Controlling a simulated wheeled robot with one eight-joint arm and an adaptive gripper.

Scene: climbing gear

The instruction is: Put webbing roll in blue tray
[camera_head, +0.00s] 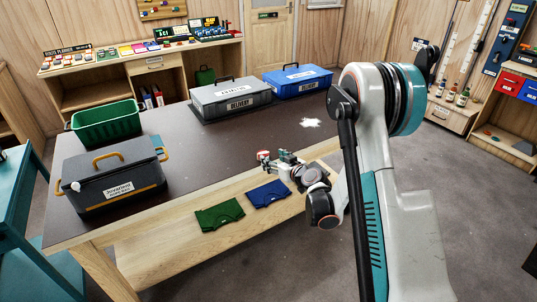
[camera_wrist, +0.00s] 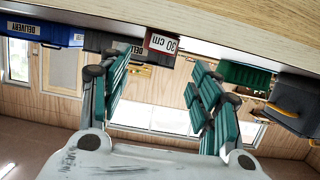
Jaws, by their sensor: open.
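A small red and white item (camera_head: 263,155), which I take to be the webbing roll, sits at the front edge of the dark table by my fingertips. In the wrist view a dark red block with a white "30 cm" label (camera_wrist: 161,42) shows upside down, beyond and between the fingers, probably the same item. My gripper (camera_head: 274,160) is open, its teal fingers spread with nothing between them; it also shows in the wrist view (camera_wrist: 158,75). A flat blue tray-like piece (camera_head: 268,194) lies on the pale wood ledge below the table's front edge.
A similar green piece (camera_head: 219,214) lies left of the blue one. On the dark table (camera_head: 190,160) stand a green bin (camera_head: 106,124), a dark lidded box (camera_head: 112,178), a grey "DELIVERY" case (camera_head: 230,97) and a blue case (camera_head: 298,80). The table's middle is mostly clear.

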